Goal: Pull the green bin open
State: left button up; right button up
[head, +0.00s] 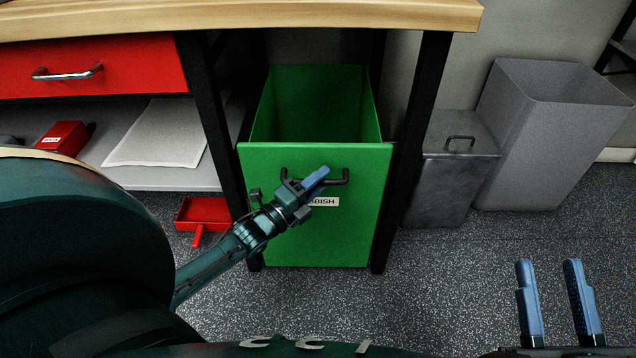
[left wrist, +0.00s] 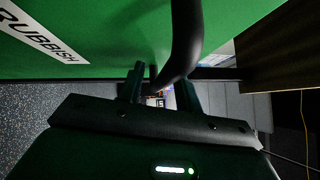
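The green bin (head: 300,240) is under the workbench, with its front panel between the black legs. Its open top and inside show behind the panel, so it stands partly pulled out. A dark bar handle (head: 338,178) is on the panel, next to a white label ending "BBISH". My left gripper (head: 306,186) is at the handle's left part. In the left wrist view the curved handle (left wrist: 185,40) passes between the two fingers (left wrist: 163,92), which are close on it. The exact contact is partly hidden. My right gripper (head: 555,290) is open and empty at lower right.
Black bench legs (head: 412,140) flank the bin. A grey metal box (head: 450,185) and a tall grey bin (head: 550,140) stand to the right. A red dustpan (head: 203,214) lies on the floor at left. The speckled floor in front (head: 440,290) is clear.

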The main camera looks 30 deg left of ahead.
pick_arm(q)
jog(key=shift+c, duration=0.2)
grip_shut()
jog(key=shift+s, duration=0.1)
dwell(0.4)
